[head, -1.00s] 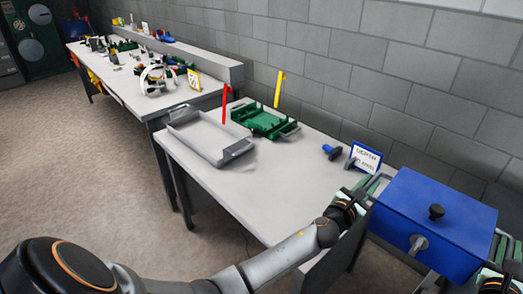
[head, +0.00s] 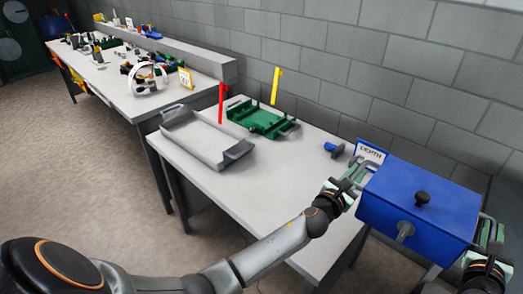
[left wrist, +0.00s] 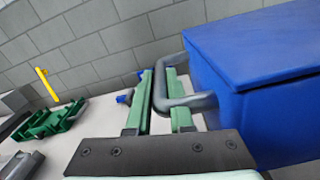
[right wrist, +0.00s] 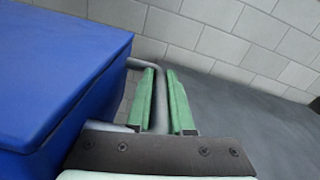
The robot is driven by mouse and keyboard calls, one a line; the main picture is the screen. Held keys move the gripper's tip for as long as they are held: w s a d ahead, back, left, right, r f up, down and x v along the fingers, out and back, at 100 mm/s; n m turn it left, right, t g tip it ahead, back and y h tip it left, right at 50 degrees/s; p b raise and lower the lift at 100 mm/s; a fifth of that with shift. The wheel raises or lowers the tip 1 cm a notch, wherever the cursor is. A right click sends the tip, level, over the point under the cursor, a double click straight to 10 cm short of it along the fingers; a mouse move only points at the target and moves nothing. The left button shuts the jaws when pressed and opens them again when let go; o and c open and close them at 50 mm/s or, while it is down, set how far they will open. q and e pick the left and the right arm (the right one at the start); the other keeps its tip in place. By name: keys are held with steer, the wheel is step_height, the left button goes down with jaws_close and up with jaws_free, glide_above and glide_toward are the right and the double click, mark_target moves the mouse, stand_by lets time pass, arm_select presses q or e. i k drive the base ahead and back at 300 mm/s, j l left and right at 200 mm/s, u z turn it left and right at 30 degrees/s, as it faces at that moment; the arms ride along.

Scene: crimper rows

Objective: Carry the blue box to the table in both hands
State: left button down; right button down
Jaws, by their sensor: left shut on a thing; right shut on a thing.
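The blue box (head: 415,212), with a dark knob on its lid and a grey knob on its front, is held up at the table's right end. It looks about level. My left gripper (head: 352,178) is shut on the grey side handle at the box's left; the handle (left wrist: 188,102) passes between its fingers in the left wrist view. My right gripper (head: 490,236) is shut on the right side handle (right wrist: 160,112), seen in the right wrist view. The table (head: 270,190) is grey-topped; the box hides its far right corner.
A grey tray (head: 182,140) and a green fixture (head: 262,122) stand on the table's left and back. A blue-handled item (head: 333,149) and a blue-framed sign (head: 371,151) are near the back right. The table's front middle is clear. A block wall (head: 400,75) runs behind.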

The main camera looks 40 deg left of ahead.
mark_target(295, 195)
steer(key=j, duration=1.8)
steer(key=i+z, duration=0.05)
